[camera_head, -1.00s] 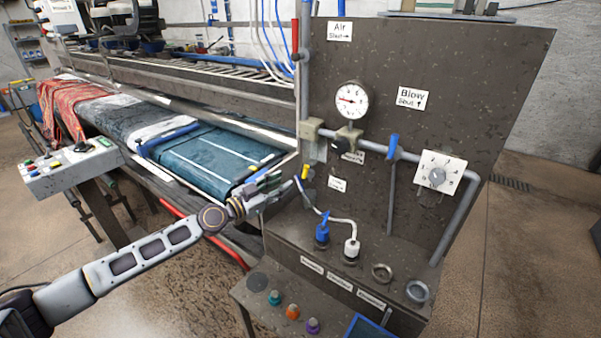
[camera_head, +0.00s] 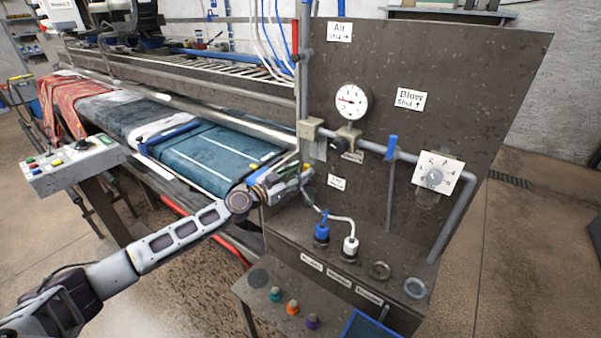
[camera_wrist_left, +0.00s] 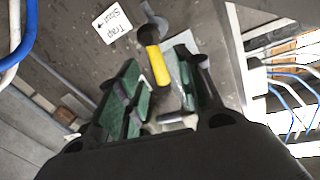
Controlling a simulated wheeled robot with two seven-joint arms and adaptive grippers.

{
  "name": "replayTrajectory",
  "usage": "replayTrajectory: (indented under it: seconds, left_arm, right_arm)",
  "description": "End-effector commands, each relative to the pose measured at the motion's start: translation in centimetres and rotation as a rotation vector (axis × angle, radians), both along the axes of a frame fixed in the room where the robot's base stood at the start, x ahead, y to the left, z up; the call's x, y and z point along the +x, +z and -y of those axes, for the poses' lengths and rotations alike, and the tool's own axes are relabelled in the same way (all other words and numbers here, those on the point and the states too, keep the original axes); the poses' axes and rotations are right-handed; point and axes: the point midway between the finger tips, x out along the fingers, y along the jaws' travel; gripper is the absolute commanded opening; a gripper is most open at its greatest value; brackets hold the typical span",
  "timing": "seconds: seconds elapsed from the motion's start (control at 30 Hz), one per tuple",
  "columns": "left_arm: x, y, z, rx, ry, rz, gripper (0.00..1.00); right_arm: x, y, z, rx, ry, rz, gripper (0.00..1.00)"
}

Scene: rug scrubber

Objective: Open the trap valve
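The trap valve has a yellow lever (camera_wrist_left: 158,65) on a grey stem, seen in the left wrist view. A white label reading "Trap Shut" with an arrow (camera_wrist_left: 112,24) is beside it on the panel. My left gripper (camera_wrist_left: 160,90) is open, with its green-padded fingers on either side of the yellow lever. I cannot tell whether either pad touches it. In the head view my left gripper (camera_head: 303,178) is at the panel's lower left edge and hides most of the lever. My right gripper is not in view.
The dark panel (camera_head: 450,90) carries a gauge (camera_head: 350,101), a blue blow lever (camera_head: 392,147), a red air lever (camera_head: 295,40) and a dial (camera_head: 436,176). Blue (camera_head: 321,232) and white (camera_head: 350,246) hose plugs stand below. The rug machine (camera_head: 200,155) lies left.

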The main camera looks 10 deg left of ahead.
Motion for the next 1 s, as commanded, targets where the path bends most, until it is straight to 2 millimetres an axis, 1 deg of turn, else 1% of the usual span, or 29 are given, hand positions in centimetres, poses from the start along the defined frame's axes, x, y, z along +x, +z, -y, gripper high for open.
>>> replayTrajectory:
  seconds: [0.1,0.23,0.4,0.6,0.63,0.67,0.9,1.0]
  left_arm:
    - [0.7,0.1,0.5,-0.002,0.000,0.000,0.36]
    - [1.1,0.1,0.8,0.000,-0.001,0.000,0.36]
    - [1.3,0.0,0.9,0.000,-0.001,0.000,0.36]
    - [1.3,0.0,0.9,0.000,-0.001,0.000,0.36]
    - [1.3,0.0,0.9,0.000,-0.001,0.000,0.35]
    - [1.3,0.0,0.9,0.000,-0.001,0.000,0.31]
    - [1.3,0.0,0.9,0.000,-0.001,0.000,0.00]
    - [1.3,0.0,0.9,0.000,-0.001,0.000,0.00]
  right_arm:
    - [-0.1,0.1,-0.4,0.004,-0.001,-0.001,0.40]
    - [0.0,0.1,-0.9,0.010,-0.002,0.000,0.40]
    - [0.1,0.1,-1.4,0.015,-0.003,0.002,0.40]
    - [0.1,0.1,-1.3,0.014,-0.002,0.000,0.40]
    - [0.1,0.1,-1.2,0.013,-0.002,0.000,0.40]
    - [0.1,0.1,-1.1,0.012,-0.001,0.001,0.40]
    - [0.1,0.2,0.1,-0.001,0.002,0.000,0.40]
    - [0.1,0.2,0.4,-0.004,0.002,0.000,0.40]
